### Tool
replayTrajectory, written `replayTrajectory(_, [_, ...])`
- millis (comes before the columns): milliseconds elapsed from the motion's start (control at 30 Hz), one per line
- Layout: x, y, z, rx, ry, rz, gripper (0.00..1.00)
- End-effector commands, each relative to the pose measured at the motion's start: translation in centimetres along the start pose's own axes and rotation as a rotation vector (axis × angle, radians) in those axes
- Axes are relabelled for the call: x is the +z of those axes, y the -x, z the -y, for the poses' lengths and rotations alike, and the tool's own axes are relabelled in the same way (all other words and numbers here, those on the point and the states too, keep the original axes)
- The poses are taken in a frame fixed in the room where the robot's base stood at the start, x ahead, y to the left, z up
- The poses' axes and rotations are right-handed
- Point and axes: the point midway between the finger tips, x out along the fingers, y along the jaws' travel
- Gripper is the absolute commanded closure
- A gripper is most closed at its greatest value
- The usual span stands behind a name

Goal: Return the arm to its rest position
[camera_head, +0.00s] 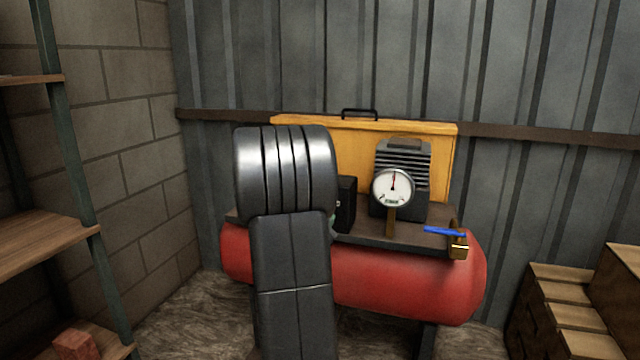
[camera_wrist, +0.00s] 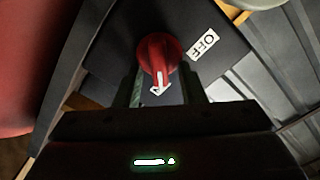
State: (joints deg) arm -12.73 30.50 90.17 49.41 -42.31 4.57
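In the wrist view, a red knob (camera_wrist: 158,52) with a white arrow sits on a dark switch box (camera_wrist: 115,45). The arrow points down the picture, towards my gripper. A white OFF label (camera_wrist: 202,45) is to the knob's upper right. My gripper (camera_wrist: 160,88) is open, with one finger at each side of the knob's lower part. I cannot tell whether the fingers touch it. In the head view, my arm is bent in front of the red compressor (camera_head: 400,280) and hides my gripper. Part of the black switch box (camera_head: 345,204) shows beside the arm.
The compressor carries a pressure gauge (camera_head: 392,187), a motor (camera_head: 408,155) and a valve with a blue lever (camera_head: 445,231). A yellow panel (camera_head: 350,150) stands behind. Wooden crates (camera_head: 565,300) are at right, shelves (camera_head: 45,240) at left. Corrugated and block walls enclose the corner.

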Motion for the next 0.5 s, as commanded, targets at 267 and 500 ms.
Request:
replayTrajectory(267, [0.0,0.1,0.1,-0.001,0.001,0.0,0.64])
replayTrajectory(500, [-0.1,2.3,0.2,-0.001,-0.009,0.002,0.64])
